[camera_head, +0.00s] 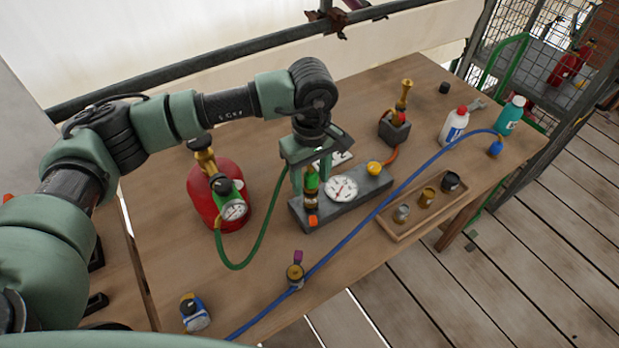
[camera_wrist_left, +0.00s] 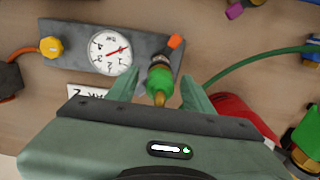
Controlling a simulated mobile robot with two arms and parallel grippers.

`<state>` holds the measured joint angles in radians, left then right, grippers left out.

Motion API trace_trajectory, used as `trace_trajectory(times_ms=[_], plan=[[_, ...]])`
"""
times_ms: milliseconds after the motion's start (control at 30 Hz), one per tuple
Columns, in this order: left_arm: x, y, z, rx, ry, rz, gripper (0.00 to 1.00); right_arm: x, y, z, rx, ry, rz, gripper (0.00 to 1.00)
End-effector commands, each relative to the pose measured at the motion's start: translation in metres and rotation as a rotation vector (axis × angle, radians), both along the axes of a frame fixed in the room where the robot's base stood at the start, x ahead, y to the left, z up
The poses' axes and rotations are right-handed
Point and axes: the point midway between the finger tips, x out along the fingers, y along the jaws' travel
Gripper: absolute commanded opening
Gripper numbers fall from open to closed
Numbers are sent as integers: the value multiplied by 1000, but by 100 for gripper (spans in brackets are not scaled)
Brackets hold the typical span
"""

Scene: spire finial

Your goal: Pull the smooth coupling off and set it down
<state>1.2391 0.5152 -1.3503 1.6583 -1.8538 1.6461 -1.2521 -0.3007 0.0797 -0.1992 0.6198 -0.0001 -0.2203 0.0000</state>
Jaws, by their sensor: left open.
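A green coupling with a dark lower body (camera_head: 311,183) stands upright at the left part of a grey block with a dial gauge (camera_head: 375,188). It also shows in the left wrist view (camera_wrist_left: 161,80), with a brass end towards the camera. My left gripper (camera_head: 312,173) is open above the block, with one finger on each side of the coupling. In the left wrist view the fingers (camera_wrist_left: 159,90) have a visible gap to the coupling. Whether its surface is smooth is too small to tell. My right gripper is not in view.
A red cylinder (camera_head: 203,206) with a gauge and green hose (camera_head: 262,245) stands left of the block. A blue hose (camera_head: 353,232) crosses the table in front. A wooden tray (camera_head: 402,236) holds small fittings. Bottles (camera_head: 453,128) stand at the right. Bare table lies front left of the block.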

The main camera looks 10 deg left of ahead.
Motion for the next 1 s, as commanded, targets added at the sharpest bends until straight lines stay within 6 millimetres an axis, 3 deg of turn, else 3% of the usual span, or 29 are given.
trace_trajectory(times_ms=[1000], plan=[[0, 0, 0, -1, 1, 0, 51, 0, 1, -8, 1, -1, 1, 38]])
